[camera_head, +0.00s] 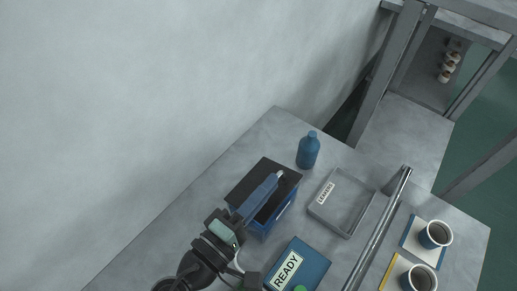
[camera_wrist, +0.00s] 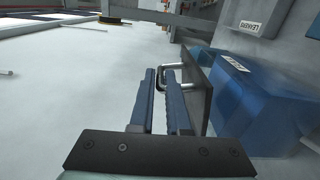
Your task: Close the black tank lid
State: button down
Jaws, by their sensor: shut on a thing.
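My gripper (camera_head: 277,177) reaches across the lid from the lower left. In the wrist view its two blue fingers (camera_wrist: 167,72) are shut on the handle.
A blue bottle (camera_head: 308,151) stands behind the tank. The wall is close at left.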

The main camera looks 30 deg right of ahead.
jog(key=shift+s+f+m+b, duration=0.3)
jog(key=shift+f+m+b, duration=0.1)
jog(key=shift+f+m, duration=0.25)
jog(key=shift+s+d+f+b, duration=0.15)
jog(key=shift+s+f+b, duration=0.1)
jog(key=shift+f+b, duration=0.15)
jog(key=c, duration=1.2)
grip_release()
jog(key=shift+o, duration=0.2)
jog(key=b+v, duration=0.1)
jog(key=v, duration=1.2)
jog(key=shift+r, duration=0.1)
